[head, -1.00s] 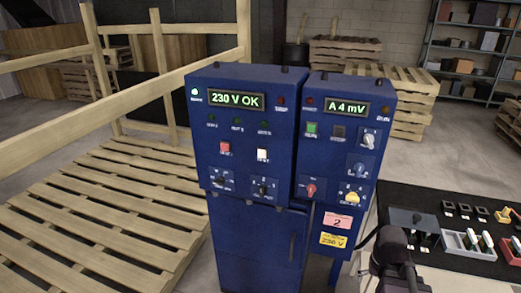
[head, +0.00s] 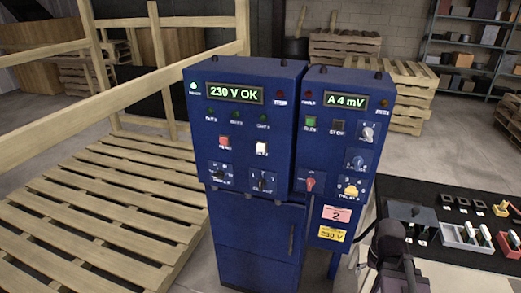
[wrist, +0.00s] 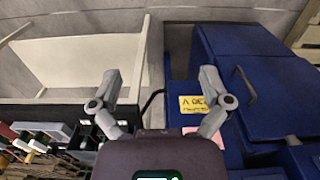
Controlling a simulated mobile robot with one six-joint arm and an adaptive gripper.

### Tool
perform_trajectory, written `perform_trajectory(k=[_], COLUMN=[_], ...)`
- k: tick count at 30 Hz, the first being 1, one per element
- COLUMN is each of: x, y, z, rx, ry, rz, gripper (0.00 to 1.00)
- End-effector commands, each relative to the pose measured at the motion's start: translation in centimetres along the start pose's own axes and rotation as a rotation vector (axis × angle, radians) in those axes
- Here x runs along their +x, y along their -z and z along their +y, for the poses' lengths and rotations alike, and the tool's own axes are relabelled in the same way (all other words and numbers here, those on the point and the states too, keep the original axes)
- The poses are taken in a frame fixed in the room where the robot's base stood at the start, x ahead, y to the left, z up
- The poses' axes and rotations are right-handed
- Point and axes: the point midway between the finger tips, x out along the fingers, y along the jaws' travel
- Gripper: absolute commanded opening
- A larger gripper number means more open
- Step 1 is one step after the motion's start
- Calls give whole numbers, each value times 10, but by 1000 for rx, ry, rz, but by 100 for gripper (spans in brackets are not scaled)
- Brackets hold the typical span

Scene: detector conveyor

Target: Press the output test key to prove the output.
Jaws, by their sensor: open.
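The blue control cabinet in the head view has a left panel (head: 238,105) with a green display (head: 234,93) reading 230 V OK. Below the display are a red key (head: 224,142) and a white key (head: 262,148); their small labels are too blurred to read, so I cannot tell which is the output test key. My gripper (wrist: 160,75) is open and empty in the wrist view, its fingers spread apart. It is low at the cabinet's right in the head view, away from both keys. The wrist view shows a yellow label (wrist: 196,104) near the right finger.
The right panel (head: 340,145) has a display reading A 4 mV, a green key (head: 310,122), a red switch (head: 311,182) and knobs. A black table (head: 450,200) with small parts stands right. Wooden pallets (head: 90,200) and rails fill the left.

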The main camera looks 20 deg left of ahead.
Motion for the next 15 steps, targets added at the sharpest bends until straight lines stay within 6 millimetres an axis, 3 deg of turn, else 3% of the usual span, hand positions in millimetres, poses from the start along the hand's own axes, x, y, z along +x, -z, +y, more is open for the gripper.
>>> perform_trajectory(k=[1,6,9,15], x=[0,0,0,0], y=[0,0,0,0], z=[0,0,0,0], rx=[0,0,0,0], ry=[0,0,0,0], rz=[0,0,0,0], gripper=[73,23,0,0])
